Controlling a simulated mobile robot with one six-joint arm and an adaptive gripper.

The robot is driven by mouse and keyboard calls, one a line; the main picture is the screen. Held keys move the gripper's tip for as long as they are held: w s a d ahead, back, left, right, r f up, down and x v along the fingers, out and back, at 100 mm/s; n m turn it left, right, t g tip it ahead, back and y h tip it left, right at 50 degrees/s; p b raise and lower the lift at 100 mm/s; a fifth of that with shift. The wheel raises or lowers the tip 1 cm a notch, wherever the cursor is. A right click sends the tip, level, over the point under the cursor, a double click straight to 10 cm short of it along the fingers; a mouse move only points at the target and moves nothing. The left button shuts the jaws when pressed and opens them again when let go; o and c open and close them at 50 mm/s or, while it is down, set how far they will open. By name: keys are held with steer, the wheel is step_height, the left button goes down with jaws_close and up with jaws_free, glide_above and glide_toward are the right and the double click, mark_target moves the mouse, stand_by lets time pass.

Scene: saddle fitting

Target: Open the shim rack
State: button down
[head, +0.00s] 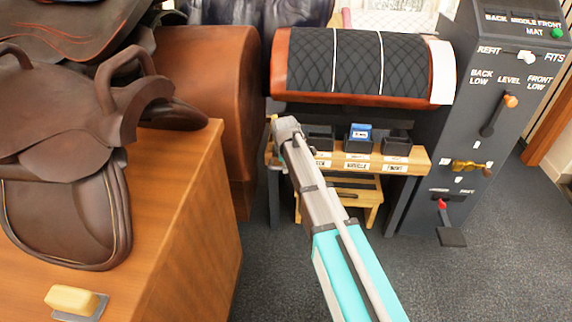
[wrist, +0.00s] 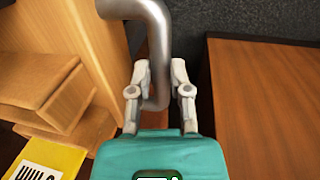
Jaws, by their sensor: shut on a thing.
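The shim rack (head: 415,160) is a light wooden shelf below the padded saddle form in the head view. It has several dark bins along it, with labels on its front; one reads MIDDLE and one FRONT. My gripper (head: 288,128) is at the rack's left end, and my arm hides part of that end. In the wrist view my gripper (wrist: 160,92) is shut on a bent grey metal bar (wrist: 155,40), with one finger on each side of it. The head view does not show clearly how the bar joins the rack.
A blue item (head: 360,131) sits in the middle bin. A wooden step stool (head: 370,187) stands under the rack. A dark control panel (head: 480,110) with levers is at the right. A wooden cabinet (head: 185,190) with saddles is at the left. Grey floor in front is clear.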

steer(key=s, duration=1.1)
steer(key=shift+s+a, duration=0.2)
steer(key=shift+s, duration=0.1)
steer(key=c, duration=0.6)
jaws_free()
steer(key=shift+w, duration=0.1)
